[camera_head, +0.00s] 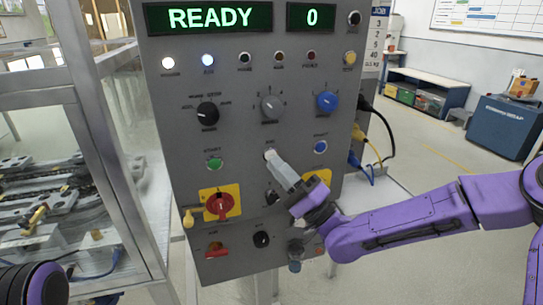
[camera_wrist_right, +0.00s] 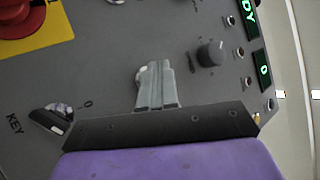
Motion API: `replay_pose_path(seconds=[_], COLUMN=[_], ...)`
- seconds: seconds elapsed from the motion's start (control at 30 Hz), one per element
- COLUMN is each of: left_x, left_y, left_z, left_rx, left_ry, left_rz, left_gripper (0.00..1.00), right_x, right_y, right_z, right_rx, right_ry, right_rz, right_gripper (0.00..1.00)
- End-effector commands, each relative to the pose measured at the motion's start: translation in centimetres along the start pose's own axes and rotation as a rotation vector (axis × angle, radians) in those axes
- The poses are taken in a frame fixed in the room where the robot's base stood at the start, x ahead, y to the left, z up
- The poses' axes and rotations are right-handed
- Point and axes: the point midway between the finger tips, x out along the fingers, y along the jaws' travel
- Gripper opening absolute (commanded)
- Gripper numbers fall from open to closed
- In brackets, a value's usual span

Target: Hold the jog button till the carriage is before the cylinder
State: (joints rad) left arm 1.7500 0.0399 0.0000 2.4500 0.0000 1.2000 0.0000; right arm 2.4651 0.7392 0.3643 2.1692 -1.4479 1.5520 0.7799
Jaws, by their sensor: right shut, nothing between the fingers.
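My right gripper (camera_head: 273,160) is shut and empty, with its fingertips at the panel face over a pale round button under a small label, which I take to be the jog button. The fingers hide most of it. In the right wrist view the shut fingers (camera_wrist_right: 154,68) cover the button, and its pale rim (camera_wrist_right: 140,75) shows at their left edge. I cannot tell whether it is pressed in. The ring track (camera_head: 40,205) lies behind the clear guard at the left. I cannot make out the carriage or the cylinder there for certain. My left gripper is out of view.
The grey control panel (camera_head: 250,100) shows READY and 0 on its displays (camera_head: 210,17). A red emergency stop (camera_head: 220,205) on a yellow plate, a green button (camera_head: 214,163), a blue button (camera_head: 320,147) and several knobs are near my gripper. Cables hang at the panel's right.

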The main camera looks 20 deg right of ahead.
Motion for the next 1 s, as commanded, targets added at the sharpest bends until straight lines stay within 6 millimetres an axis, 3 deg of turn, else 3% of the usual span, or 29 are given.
replay_pose_path(seconds=[1.0], left_x=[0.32], left_y=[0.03], left_z=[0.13], left_rx=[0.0], left_ry=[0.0], left_rz=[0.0], left_gripper=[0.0], right_x=[0.61], right_y=[0.42], right_z=[-0.43], right_rx=[0.0], right_ry=[0.0], right_rz=[0.0], right_gripper=[0.0])
